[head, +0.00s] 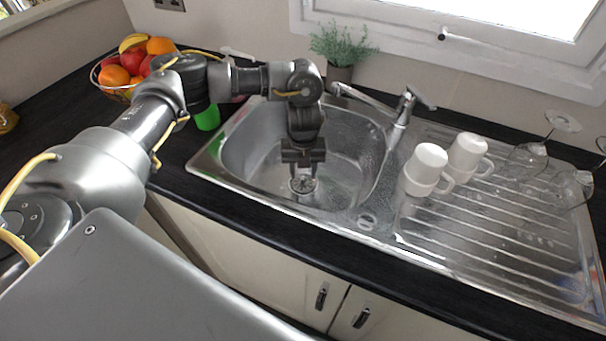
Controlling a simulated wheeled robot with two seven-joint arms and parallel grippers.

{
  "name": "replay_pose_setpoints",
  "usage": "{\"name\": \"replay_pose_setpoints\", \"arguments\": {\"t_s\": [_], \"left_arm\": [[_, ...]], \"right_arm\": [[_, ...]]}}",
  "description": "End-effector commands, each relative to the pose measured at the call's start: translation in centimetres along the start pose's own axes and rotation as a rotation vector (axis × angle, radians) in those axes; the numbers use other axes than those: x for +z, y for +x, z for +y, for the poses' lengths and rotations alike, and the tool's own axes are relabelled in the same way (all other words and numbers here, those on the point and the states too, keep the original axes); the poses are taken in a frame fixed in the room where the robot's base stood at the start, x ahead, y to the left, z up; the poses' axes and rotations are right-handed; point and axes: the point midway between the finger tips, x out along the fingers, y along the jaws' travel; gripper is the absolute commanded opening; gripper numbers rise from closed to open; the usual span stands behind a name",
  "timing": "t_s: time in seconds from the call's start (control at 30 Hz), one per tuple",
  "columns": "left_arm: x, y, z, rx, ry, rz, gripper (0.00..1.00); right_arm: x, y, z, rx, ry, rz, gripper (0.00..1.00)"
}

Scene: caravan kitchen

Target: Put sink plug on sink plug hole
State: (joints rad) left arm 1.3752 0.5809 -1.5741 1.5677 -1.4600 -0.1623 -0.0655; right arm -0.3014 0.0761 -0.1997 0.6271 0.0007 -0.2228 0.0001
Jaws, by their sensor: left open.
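The steel sink basin (258,143) is in the middle of the head view. My left gripper (303,172) points down into it, with its two fingers apart. A round metal piece with a dark pattern (303,185) shows at the basin bottom, right below the fingertips. I cannot tell whether it is the plug hole alone or the sink plug on it, nor whether the fingers touch it. A small oval metal fitting (367,221) lies on the sink's front ledge, right of the basin. My right gripper is not in view.
The tap (402,118) stands behind the basin, close right of my arm. A plant (341,73), green cup (207,118) and fruit bowl (117,91) are behind and left.

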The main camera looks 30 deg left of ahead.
Motion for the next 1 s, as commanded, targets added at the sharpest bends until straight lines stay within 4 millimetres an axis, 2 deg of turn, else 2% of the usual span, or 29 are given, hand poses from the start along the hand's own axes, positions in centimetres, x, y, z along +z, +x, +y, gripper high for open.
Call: {"name": "replay_pose_setpoints", "arguments": {"t_s": [0.03,0.2,0.43,0.6,1.0], "left_arm": [[0.2,-1.4,-0.1,-0.003,0.002,-0.006,0.41],[0.2,-5.0,0.0,-0.002,0.001,-0.006,0.41],[0.1,-8.5,0.0,-0.002,-0.001,-0.003,0.41],[0.0,-9.4,0.0,0.0,-0.001,-0.001,0.41],[0.0,-9.5,0.0,0.0,-0.001,-0.001,0.41]], "right_arm": [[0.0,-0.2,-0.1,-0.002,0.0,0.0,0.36],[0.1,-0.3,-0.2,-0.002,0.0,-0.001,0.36],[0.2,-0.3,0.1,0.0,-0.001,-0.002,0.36],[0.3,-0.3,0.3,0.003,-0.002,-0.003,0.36],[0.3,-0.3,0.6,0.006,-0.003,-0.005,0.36]]}}
